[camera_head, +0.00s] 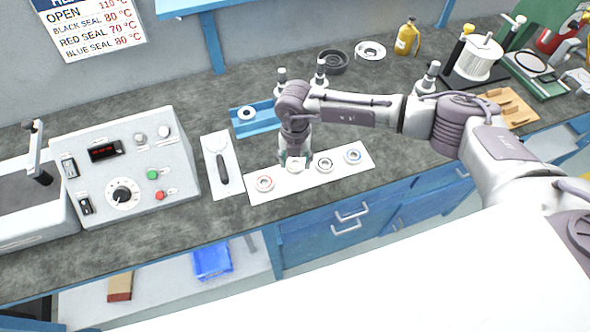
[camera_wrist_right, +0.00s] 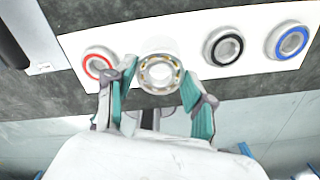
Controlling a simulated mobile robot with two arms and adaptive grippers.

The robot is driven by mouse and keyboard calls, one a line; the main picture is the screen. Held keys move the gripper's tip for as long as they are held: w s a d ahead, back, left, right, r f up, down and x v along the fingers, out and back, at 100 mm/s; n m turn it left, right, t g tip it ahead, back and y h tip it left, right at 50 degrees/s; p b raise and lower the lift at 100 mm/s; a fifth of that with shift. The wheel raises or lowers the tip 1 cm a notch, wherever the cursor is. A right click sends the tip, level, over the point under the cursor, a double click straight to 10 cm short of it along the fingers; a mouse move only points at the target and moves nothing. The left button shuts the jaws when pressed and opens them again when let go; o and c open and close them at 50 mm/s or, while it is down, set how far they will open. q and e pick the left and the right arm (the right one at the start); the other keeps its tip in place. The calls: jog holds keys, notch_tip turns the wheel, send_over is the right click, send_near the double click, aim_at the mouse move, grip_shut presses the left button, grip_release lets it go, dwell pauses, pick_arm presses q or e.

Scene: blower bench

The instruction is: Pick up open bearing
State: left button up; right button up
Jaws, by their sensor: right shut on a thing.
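The open bearing (camera_wrist_right: 160,73) shows its bare balls in the right wrist view, between the two fingers of my right gripper (camera_wrist_right: 158,90). My right gripper is shut on it. In the head view my right gripper (camera_head: 295,163) points down over the white mat (camera_head: 336,172), and the open bearing is partly hidden by the fingers. A red-sealed bearing (camera_head: 264,184) lies left of it on the mat. A black-sealed bearing (camera_head: 324,167) and a blue-sealed bearing (camera_head: 353,156) lie to its right. My left gripper is not in view.
A grey control box (camera_head: 125,165) and a white sheet with a black-handled tool (camera_head: 221,165) stand to the left. A blue block with a white ring (camera_head: 262,121) is behind. A yellow bottle (camera_head: 406,37) and black ring (camera_head: 333,62) are at the back.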

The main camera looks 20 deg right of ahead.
notch_tip(320, 180, up, 4)
jog(key=shift+f+p, duration=0.25)
jog(key=shift+p, duration=0.8)
